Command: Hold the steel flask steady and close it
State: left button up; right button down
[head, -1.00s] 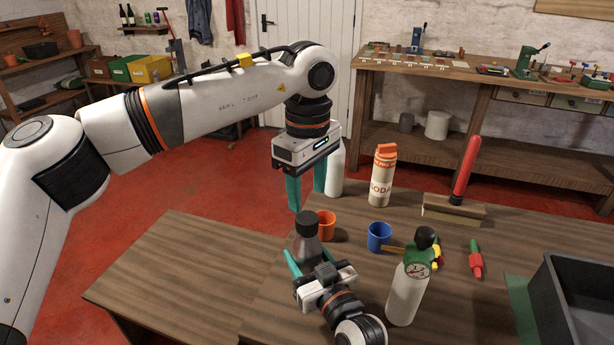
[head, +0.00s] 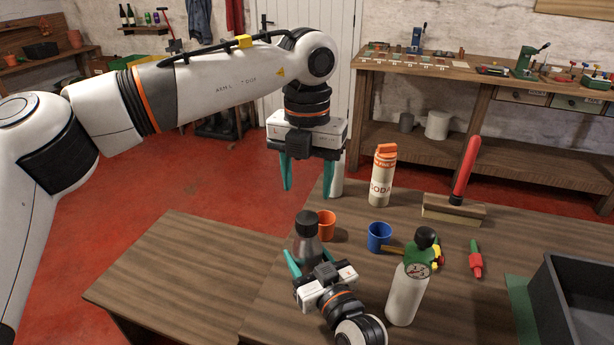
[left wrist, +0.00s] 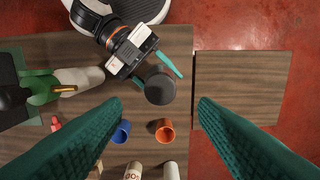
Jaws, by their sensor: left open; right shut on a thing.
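The steel flask (head: 306,248) stands upright near the left edge of the table, with a black cap (head: 306,218) on its top. I cannot tell whether the cap is tight. My right gripper (head: 310,262) is shut around the flask's body from the front, and it also shows in the left wrist view (left wrist: 152,62). My left gripper (head: 311,192) is open and empty, pointing down above the flask, apart from it. In the left wrist view the cap (left wrist: 159,90) lies between the two teal fingers, seen from above.
An orange cup (head: 326,226) stands close behind the flask, with a blue cup (head: 379,237) to its right. A grey gas bottle (head: 405,295) with a green top stands right of my right gripper. A soda bottle (head: 382,178) and white bottle (head: 337,180) stand farther back.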

aim_at(307, 217)
dwell(0.4)
pick_arm(q)
jog(key=shift+f, duration=4)
jog(key=c, duration=1)
jog(key=m, duration=0.4)
jog(key=shift+m, duration=0.3)
jog(key=o, duration=1.1)
jog(key=shift+r, duration=0.1)
jog(key=shift+r, duration=2.2)
